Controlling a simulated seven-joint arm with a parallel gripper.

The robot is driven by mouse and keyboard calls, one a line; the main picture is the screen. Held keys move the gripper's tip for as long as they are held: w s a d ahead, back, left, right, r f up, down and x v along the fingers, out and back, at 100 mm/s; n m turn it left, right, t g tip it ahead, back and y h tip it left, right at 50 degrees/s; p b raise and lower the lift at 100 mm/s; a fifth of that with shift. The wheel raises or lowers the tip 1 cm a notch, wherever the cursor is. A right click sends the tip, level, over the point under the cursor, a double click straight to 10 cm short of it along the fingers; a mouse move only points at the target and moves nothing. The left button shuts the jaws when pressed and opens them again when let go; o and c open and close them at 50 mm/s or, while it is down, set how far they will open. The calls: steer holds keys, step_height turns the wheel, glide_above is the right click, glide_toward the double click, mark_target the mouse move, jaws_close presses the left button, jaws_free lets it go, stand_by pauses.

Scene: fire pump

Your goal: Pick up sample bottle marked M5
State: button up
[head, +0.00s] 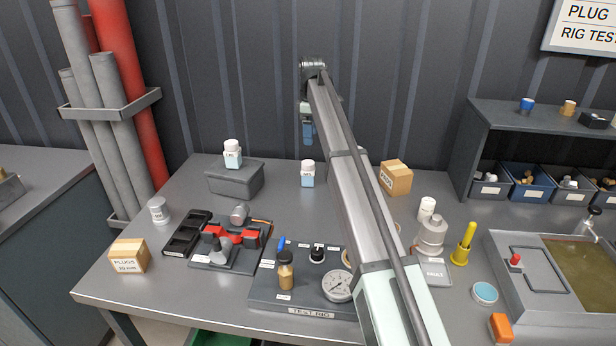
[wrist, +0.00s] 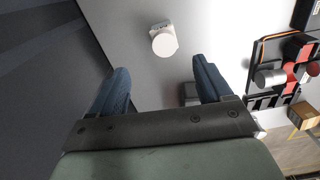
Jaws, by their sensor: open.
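Two white-capped bottles with pale blue lower parts stand at the back of the bench in the head view. One bottle (head: 308,174) is on the bench top; the other bottle (head: 232,154) stands on a grey box (head: 236,178). Their labels are too small to read, so I cannot tell which is M5. My gripper (head: 307,132) is above and behind the bench bottle. In the wrist view my gripper (wrist: 162,84) shows two blue fingers apart, with nothing held. A white-capped bottle (wrist: 164,42), apparently the bench one, is beyond the fingertips.
A cardboard box (head: 396,178) stands right of my arm. The back wall (head: 240,70) is close behind my gripper. Bench top around the bench bottle is clear.

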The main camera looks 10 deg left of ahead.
mark_target(308, 163)
steer(key=shift+n, duration=0.7)
step_height(308, 163, down, 8)
steer(key=shift+f, duration=0.25)
steer(key=shift+s+a+f, duration=0.1)
steer(key=shift+a+f, duration=0.05)
steer(key=shift+f, duration=0.75)
steer(key=shift+s+a+f, duration=0.1)
steer(key=shift+f, duration=0.8)
steer(key=shift+s+a+f, duration=0.1)
steer(key=shift+a+f, duration=0.05)
steer(key=shift+f, duration=0.75)
steer(key=shift+c, duration=0.3)
steer(key=c, duration=1.1)
steer(key=shift+r, duration=0.1)
